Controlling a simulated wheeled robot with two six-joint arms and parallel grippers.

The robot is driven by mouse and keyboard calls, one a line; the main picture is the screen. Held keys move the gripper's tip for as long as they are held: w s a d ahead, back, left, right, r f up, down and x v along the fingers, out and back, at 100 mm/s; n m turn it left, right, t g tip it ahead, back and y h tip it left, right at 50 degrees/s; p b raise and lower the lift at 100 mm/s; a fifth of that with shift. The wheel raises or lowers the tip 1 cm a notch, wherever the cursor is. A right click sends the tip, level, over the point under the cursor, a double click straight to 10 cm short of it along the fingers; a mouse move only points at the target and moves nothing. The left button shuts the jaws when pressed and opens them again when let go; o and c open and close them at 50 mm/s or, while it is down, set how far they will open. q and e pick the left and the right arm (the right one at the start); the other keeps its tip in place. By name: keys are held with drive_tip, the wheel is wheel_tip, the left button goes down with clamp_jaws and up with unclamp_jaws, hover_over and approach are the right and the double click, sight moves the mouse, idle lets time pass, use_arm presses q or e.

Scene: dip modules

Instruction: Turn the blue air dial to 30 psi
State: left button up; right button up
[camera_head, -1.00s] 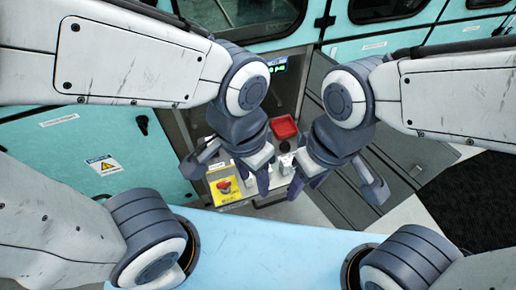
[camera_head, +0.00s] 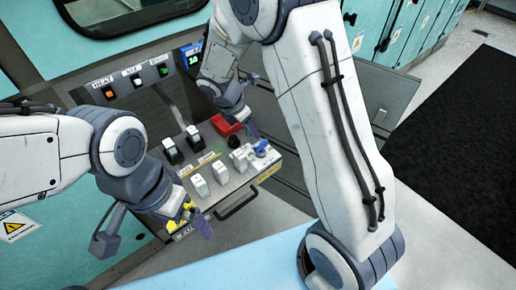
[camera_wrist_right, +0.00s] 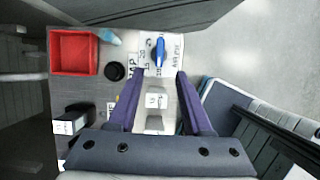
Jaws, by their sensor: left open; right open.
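The blue air dial (camera_head: 261,146) sits at the right end of the sloped control panel (camera_head: 240,178). In the right wrist view the blue dial (camera_wrist_right: 160,50) has its grip roughly upright on a white label with printed scale marks; the pointed value is too small to read. My right gripper (camera_wrist_right: 158,74) is open, its two fingers spread on either side below the dial, apart from it. In the head view my right gripper (camera_head: 248,112) is above the panel's back. My left gripper (camera_head: 152,233) is open and empty at the panel's left front.
A red tray (camera_head: 225,125) and a black knob (camera_wrist_right: 115,71) lie left of the dial. White and black switches (camera_head: 198,186) line the panel. A small display (camera_head: 193,55) shows green digits, seemingly 10. A front handle (camera_head: 238,203) sticks out.

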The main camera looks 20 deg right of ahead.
sight(261, 143)
drive_tip(key=b+x, duration=0.1)
drive_tip(key=x, duration=0.9)
drive_tip(key=shift+d+f, duration=0.1)
drive_tip(key=shift+f, duration=0.15)
clamp_jaws()
